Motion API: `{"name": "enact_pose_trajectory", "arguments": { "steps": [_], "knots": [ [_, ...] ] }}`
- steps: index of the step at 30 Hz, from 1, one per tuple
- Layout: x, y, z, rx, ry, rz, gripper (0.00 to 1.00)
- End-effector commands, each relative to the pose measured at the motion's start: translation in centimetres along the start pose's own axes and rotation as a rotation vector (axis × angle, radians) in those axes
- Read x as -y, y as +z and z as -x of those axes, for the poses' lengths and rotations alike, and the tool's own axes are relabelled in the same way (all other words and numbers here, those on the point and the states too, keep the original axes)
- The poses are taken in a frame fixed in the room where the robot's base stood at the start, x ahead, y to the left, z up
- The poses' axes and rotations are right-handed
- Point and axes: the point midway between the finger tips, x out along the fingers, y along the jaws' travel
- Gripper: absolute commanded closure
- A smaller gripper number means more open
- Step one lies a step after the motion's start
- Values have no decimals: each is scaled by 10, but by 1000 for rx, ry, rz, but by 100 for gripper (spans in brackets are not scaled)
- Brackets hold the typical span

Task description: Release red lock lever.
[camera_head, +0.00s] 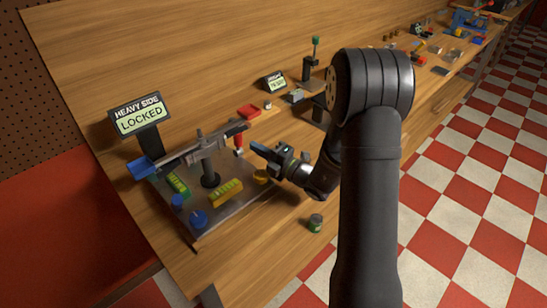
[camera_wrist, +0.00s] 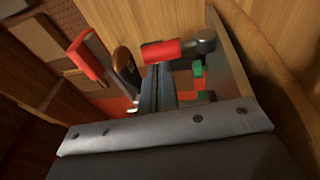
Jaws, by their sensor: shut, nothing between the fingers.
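The red lock lever (camera_head: 239,141) stands upright at the right end of the balance fixture, below the red pan (camera_head: 249,111). In the wrist view a red grip with a grey rounded end, apparently the lever (camera_wrist: 163,52), lies just past my fingertips. My gripper (camera_head: 254,146) is shut and empty, close to the lever on its right side. In the wrist view its fingers (camera_wrist: 157,72) are together near the red grip; I cannot tell whether they touch it. The sign (camera_head: 140,115) reads "HEAVY SIDE LOCKED".
The fixture's metal base plate (camera_head: 222,217) carries a grey beam, a blue pan (camera_head: 141,167), blue knobs, and green and yellow labelled blocks. A small dark jar with a green top (camera_head: 315,223) stands near the bench edge. More small stations sit further along the bench.

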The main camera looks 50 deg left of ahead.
Motion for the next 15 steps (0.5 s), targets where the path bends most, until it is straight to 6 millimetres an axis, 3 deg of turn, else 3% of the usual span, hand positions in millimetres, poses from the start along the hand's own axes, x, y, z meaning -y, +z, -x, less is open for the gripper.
{"name": "enact_pose_trajectory", "arguments": {
  "steps": [6,15],
  "knots": [
    [1,0,-26,-2,-1,1,100],
    [1,0,-30,0,-2,0,100]
  ]
}}
